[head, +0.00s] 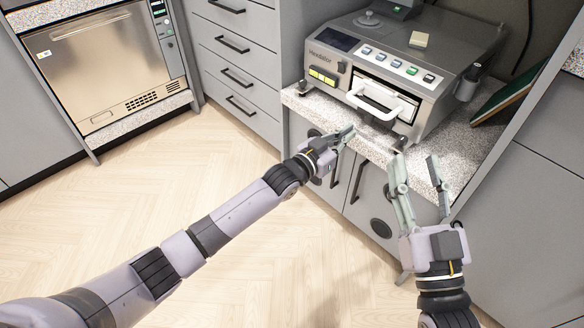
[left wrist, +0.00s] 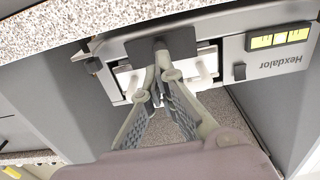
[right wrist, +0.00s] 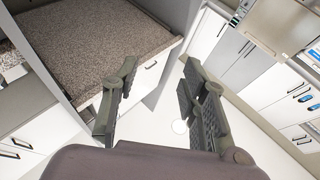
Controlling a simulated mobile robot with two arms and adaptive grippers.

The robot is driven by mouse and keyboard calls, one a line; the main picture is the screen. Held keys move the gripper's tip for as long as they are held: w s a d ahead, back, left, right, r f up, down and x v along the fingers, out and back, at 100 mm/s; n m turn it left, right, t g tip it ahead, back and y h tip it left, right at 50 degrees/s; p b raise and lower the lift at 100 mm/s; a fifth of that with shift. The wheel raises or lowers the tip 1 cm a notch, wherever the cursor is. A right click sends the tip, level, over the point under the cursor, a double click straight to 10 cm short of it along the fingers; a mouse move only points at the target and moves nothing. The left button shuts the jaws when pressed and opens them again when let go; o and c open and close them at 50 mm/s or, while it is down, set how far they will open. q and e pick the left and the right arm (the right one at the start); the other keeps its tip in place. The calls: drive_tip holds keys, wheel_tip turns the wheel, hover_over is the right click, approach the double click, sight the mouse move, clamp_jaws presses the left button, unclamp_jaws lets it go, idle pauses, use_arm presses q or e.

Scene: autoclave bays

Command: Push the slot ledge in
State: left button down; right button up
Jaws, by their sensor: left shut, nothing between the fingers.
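The slot ledge (head: 322,113) is a speckled grey shelf that carries a grey autoclave (head: 440,98) and juts out in front of the drawers beside it. My left gripper (head: 345,134) is shut and empty, close to the ledge's front edge in the head view. I cannot tell whether it touches. Its closed fingers (left wrist: 157,74) also show in the left wrist view, in front of the upside-down autoclave front. My right gripper (head: 416,164) is open and empty, in front of the ledge's right part. Its spread fingers show in the right wrist view (right wrist: 158,75).
The autoclave has a white front handle (head: 376,98) above the ledge. Cabinet doors with dark handles (head: 357,180) are below. Grey drawers (head: 235,60) and a steel-fronted unit (head: 105,65) stand to the left. The pale wood floor (head: 90,210) is clear.

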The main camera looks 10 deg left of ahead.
use_arm(q)
drive_tip(key=shift+p+v, duration=1.1)
drive_tip(key=shift+v, duration=0.4)
use_arm(e)
wheel_tip(320, 180, down, 10)
drive_tip(key=d+g+h, duration=0.1)
drive_tip(key=g+h, duration=0.1)
drive_tip(key=g, duration=0.4)
drive_tip(key=shift+w+d+f, duration=0.15)
drive_tip(key=shift+w+f, duration=0.05)
drive_tip(key=shift+w, duration=0.1)
